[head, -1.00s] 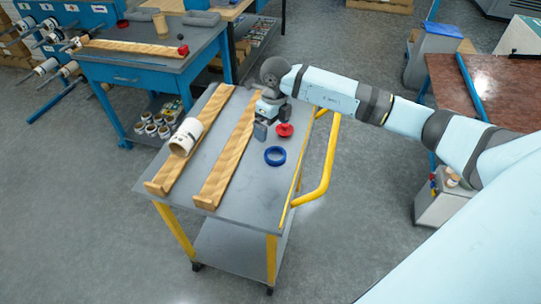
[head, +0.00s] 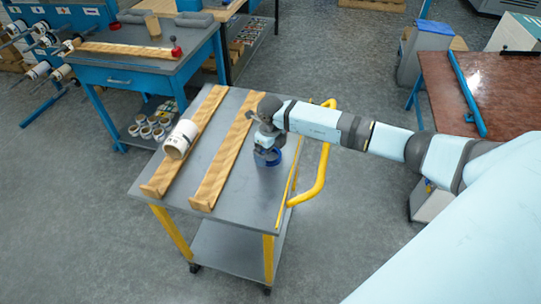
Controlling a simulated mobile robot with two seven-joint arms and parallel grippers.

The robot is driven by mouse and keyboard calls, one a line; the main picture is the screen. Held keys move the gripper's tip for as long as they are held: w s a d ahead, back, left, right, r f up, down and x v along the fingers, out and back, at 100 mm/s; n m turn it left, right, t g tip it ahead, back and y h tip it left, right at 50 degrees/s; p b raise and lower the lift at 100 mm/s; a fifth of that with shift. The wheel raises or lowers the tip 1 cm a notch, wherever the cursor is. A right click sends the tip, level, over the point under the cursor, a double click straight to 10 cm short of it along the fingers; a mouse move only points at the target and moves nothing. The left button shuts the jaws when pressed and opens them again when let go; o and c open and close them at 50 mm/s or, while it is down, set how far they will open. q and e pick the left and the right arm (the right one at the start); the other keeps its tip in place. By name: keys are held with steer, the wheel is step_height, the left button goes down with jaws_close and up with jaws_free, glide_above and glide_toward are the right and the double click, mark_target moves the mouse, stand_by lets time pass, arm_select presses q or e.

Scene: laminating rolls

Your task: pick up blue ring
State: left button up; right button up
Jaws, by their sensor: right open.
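The blue ring (head: 268,163) lies on the grey top of the yellow-legged cart (head: 245,207), right of the wooden rails. It is partly hidden by my right gripper (head: 266,152), which points down directly over it. My right gripper is open; I cannot tell whether its fingers touch the ring. My left gripper is not in view.
Two wooden rails (head: 222,160) run along the cart top, with a white roll (head: 181,139) on the left one. A yellow handle (head: 323,165) sticks out on the cart's right. A blue workbench (head: 135,75) stands behind left, and a brown table (head: 480,85) at right.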

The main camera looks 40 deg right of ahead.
steer(key=shift+f, duration=0.75)
steer(key=c, duration=0.9)
steer(key=shift+r, duration=0.1)
steer(key=shift+c, duration=0.2)
